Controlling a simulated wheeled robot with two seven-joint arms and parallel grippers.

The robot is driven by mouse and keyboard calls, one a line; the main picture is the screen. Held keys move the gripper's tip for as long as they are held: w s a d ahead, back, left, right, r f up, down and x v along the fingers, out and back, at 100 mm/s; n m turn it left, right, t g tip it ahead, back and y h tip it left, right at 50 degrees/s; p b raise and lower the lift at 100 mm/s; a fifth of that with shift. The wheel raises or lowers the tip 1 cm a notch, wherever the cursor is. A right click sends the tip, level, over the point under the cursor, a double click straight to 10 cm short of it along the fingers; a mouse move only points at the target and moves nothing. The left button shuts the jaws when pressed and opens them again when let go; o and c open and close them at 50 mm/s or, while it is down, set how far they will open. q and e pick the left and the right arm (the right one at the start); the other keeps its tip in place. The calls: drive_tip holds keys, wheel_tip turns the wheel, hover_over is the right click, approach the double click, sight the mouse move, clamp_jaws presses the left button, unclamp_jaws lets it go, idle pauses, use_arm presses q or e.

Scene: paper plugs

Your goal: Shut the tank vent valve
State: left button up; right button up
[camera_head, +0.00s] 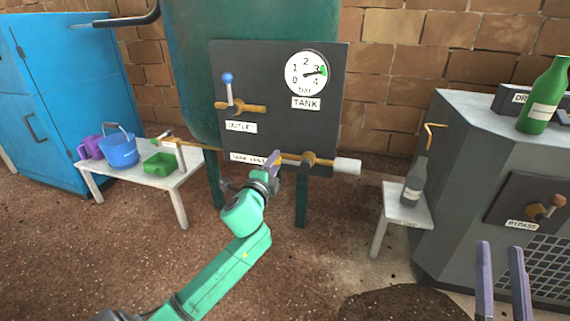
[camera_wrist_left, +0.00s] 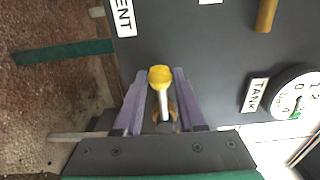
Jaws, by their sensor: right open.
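The tank vent valve (camera_head: 310,160) is a brass fitting low on the dark panel, with a pale stub at its right. Its lever lies toward the left, along the brass pipe, in the head view. In the left wrist view its yellow knob (camera_wrist_left: 160,76) and white stem stand between the purple fingers of my left gripper (camera_wrist_left: 160,73). The fingers closely flank the knob; whether they press on it is unclear. In the head view my left gripper (camera_head: 273,163) hides the knob and part of the vent label (camera_head: 245,159). My right gripper (camera_head: 502,255) is open and empty at the lower right.
The blue-knobbed outlet valve (camera_head: 228,80) and pressure gauge (camera_head: 307,72) sit higher on the panel. A small table (camera_head: 187,169) holding containers is at left. A stool (camera_head: 415,217) with a grey bottle (camera_head: 413,183) and a grey cabinet (camera_head: 455,150) stand at right.

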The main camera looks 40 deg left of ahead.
use_arm(q)
drive_tip(key=shift+c, duration=0.3)
wheel_tip(320, 180, up, 2)
drive_tip(key=m+p, duration=0.3)
drive_tip(key=shift+d+r+p, duration=0.1)
drive_tip(key=shift+d+p, duration=0.05)
drive_tip(key=shift+p, duration=0.25)
drive_tip(key=shift+r, duration=0.1)
